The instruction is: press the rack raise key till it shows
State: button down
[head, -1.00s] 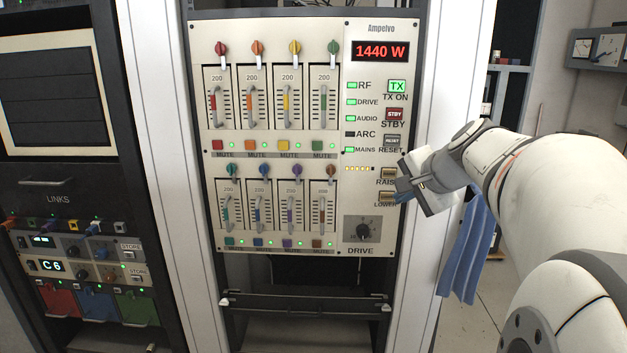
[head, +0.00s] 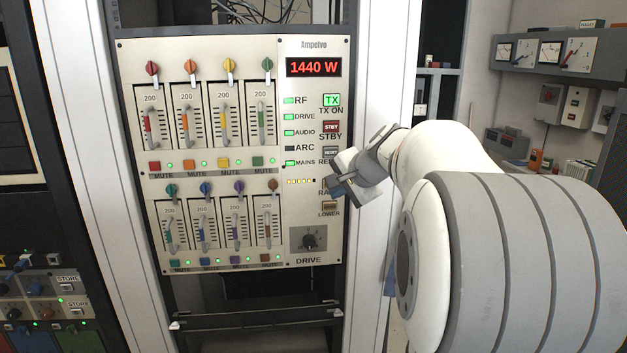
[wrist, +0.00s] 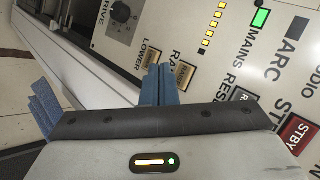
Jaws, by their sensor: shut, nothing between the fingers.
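The cream rack panel (head: 220,165) carries a red display (head: 314,67) reading 1440 W. The raise key shows as an amber key in the wrist view (wrist: 185,75), beside its partly covered label. The amber lower key (head: 329,206) is just below. My gripper (head: 338,187) is shut and empty, its fingertips at the panel's right side. In the wrist view the blue fingers (wrist: 160,70) overlap the area between the lower and raise keys. I cannot tell whether they touch anything.
A row of small amber lights (head: 300,182) is left of the raise key. The reset key (head: 331,153) is above my gripper, with the red STBY key (head: 331,127) higher. The drive knob (head: 309,240) is below. A white rack post (head: 385,90) stands right of the panel.

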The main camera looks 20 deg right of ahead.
jog(key=shift+w+d, duration=0.2)
jog(key=shift+w, duration=0.75)
dwell(1.4)
jog(key=shift+w+d, duration=0.1)
jog(key=shift+w, duration=0.3)
jog(key=shift+w+d+p, duration=0.1)
jog(key=shift+w+p, duration=0.25)
dwell(0.5)
jog(key=shift+s, duration=0.15)
jog(key=shift+s+a+b, duration=0.2)
jog(key=shift+s+b, duration=0.2)
jog(key=shift+s, duration=0.2)
